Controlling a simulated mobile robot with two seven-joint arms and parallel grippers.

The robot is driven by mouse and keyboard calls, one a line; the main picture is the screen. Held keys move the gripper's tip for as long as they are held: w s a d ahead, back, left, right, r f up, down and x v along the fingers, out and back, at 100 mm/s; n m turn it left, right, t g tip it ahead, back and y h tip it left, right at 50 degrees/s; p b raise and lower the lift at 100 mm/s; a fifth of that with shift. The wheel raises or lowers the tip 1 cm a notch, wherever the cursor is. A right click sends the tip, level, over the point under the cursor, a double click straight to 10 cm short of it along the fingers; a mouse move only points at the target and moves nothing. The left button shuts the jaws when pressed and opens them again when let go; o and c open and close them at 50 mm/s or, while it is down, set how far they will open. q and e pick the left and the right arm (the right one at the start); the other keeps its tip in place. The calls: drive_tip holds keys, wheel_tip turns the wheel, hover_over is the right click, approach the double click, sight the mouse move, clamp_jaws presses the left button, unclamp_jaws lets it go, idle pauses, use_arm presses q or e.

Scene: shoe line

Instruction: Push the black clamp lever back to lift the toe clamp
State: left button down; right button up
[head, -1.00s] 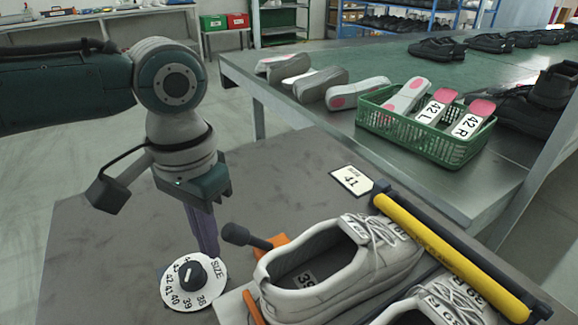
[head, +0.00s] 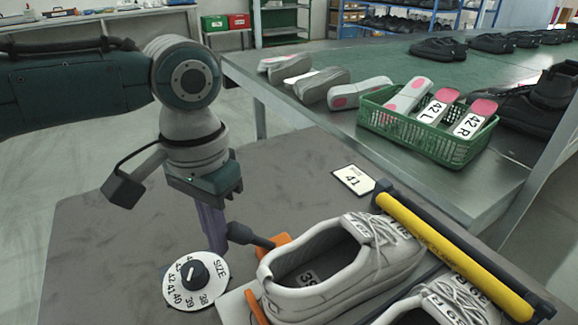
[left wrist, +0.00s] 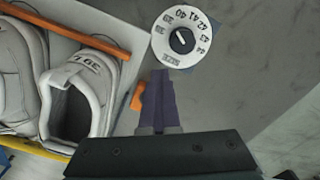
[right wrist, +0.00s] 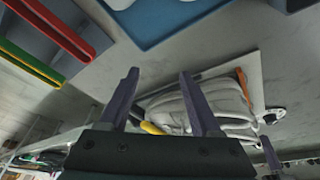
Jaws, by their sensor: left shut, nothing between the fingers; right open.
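The black clamp lever (head: 240,234) has a round knob and leans left from its orange bracket (head: 281,240) in the head view. My left gripper (head: 216,250) is shut and empty, pointing down just left of the knob; its fingers seem to touch it or nearly so. In the left wrist view the shut fingers (left wrist: 162,75) stand beside the orange bracket (left wrist: 138,97), and the lever is hidden. The toe clamp's yellow bar (head: 455,258) lies across the toe side of the white shoes (head: 340,275). My right gripper (right wrist: 158,75) is open and empty.
A size dial (head: 196,281) lies close to the left fingers. A size 41 card (head: 353,180) lies on the grey table (head: 110,230). A green basket (head: 425,140) with shoe lasts stands on the bench behind. The table's left part is clear.

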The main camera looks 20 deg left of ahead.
use_arm(q)
drive_tip(key=shift+s+a+r+p, duration=0.1)
drive_tip(key=shift+r+p, duration=0.1)
drive_tip(key=shift+p, duration=0.3)
drive_tip(key=shift+s+a+p, duration=0.2)
drive_tip(key=shift+s+p, duration=0.05)
drive_tip(key=shift+p, duration=0.05)
wheel_tip(320, 180, up, 9)
drive_tip(key=p, duration=1)
drive_tip(key=shift+f, duration=0.15)
